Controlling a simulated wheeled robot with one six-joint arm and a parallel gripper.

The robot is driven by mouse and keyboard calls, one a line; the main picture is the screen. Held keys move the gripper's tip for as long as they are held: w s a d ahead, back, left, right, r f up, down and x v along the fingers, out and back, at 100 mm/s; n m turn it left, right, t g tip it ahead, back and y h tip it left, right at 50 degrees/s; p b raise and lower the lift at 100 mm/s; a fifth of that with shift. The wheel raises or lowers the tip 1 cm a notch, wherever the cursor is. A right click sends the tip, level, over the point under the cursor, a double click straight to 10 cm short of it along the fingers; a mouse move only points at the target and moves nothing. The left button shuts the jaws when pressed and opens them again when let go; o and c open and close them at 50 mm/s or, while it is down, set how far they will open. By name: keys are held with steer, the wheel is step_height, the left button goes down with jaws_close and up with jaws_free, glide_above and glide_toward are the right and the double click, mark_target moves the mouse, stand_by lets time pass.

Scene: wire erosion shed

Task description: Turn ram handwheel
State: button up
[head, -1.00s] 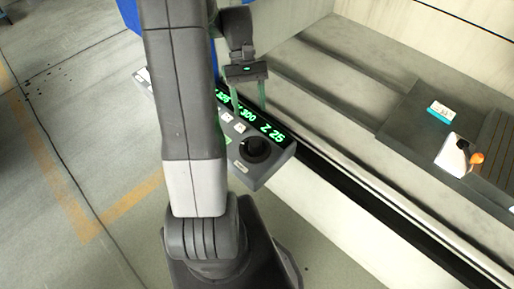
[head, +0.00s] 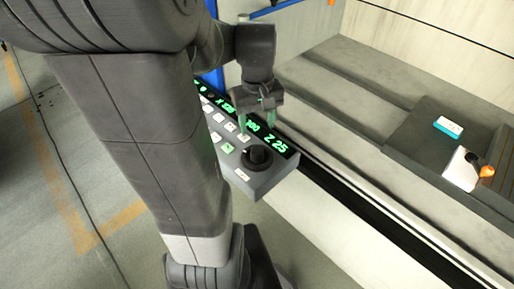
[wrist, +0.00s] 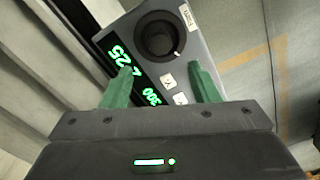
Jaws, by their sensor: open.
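The ram handwheel is a black round knob (head: 257,157) on the near right end of a grey control panel (head: 262,184) with a green digital readout. In the wrist view the knob (wrist: 159,37) shows beyond the fingertips, with a small white mark on its rim. My gripper (head: 257,128) is above the panel, just behind the knob in the head view. Its green fingers are apart with nothing between them, and they do not touch the knob. In the wrist view my gripper (wrist: 160,80) spans the readout and some white buttons.
Behind the panel is a grey machine bed (head: 370,135). On it lie a teal and white box (head: 448,127) and a white block (head: 461,170) with an orange knob. Open floor (head: 100,190) lies on the left. My arm covers part of the panel's left side.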

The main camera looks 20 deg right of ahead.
mark_target(257, 150)
step_height(257, 150, down, 10)
steer(key=shift+f+b, duration=0.2)
steer(key=shift+b, duration=0.25)
steer(key=c, duration=1)
